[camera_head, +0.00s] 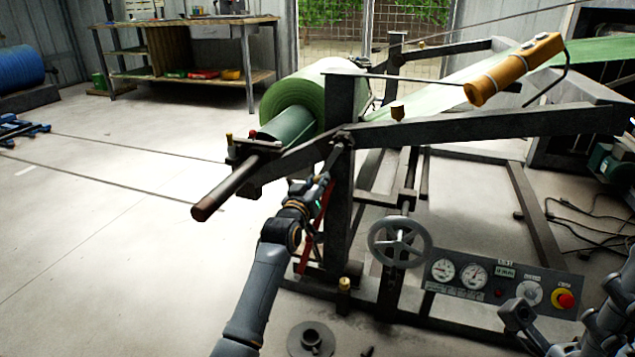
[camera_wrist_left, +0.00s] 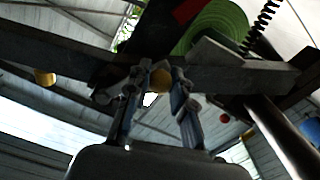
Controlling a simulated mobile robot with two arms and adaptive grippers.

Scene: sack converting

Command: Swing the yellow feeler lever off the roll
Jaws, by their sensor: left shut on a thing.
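The green roll (camera_head: 305,100) sits on its shaft in the dark frame, and its edge shows in the left wrist view (camera_wrist_left: 215,28). My left gripper (camera_head: 326,178) is by the frame's upright post, below and in front of the roll. The lever's arm cannot be made out; in the head view the fingers and post hide the knob. My right gripper (camera_head: 518,316) shows partly at lower right, its jaws unclear.
A red bar (camera_head: 320,215) hangs beside the post. A handwheel (camera_head: 400,241) and control panel (camera_head: 500,284) stand lower right. The shaft end (camera_head: 225,190) sticks out left above my left arm. A yellow cylinder (camera_head: 515,68) is at upper right.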

